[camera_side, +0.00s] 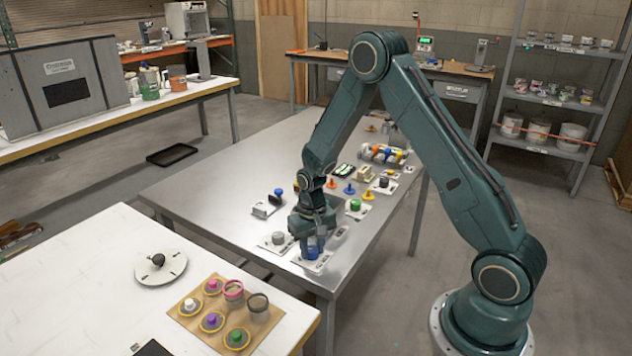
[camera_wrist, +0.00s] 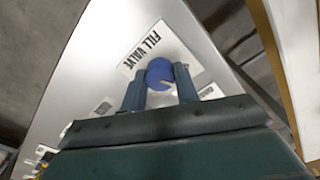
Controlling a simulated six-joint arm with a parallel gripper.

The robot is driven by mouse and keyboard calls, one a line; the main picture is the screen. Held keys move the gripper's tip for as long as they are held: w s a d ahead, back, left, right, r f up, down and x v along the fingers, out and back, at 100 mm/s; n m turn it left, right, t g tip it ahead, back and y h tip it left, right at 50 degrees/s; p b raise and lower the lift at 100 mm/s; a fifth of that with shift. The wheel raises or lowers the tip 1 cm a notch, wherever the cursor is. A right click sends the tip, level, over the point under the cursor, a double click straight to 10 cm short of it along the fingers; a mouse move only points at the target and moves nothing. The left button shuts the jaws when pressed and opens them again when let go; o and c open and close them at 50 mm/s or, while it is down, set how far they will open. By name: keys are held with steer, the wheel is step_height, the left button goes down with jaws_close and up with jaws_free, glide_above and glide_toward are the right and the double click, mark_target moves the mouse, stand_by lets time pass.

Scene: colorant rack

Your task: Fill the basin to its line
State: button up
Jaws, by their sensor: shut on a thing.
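A blue round knob (camera_wrist: 160,73) sits on a white plate marked FILL VALVE (camera_wrist: 150,43) in the wrist view. My gripper (camera_wrist: 160,85) has one finger on each side of the knob and is shut on it. In the side view my gripper (camera_side: 312,238) points down at the near end of the metal table, over the blue knob (camera_side: 312,252) and its white plate (camera_side: 312,264). The fingers partly hide the knob there. I cannot make out a basin or its line in either view.
A grey knob on a plate (camera_side: 278,238) stands just left of my gripper. A blue-topped black device (camera_side: 276,197) and a green knob (camera_side: 355,205) are close by. The table's left side is bare.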

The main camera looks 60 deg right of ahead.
mark_target(312, 249)
steer(key=o, duration=1)
steer(key=shift+r, duration=0.1)
step_height(312, 249, up, 14)
steer(key=shift+f, duration=0.2)
stand_by(0.4)
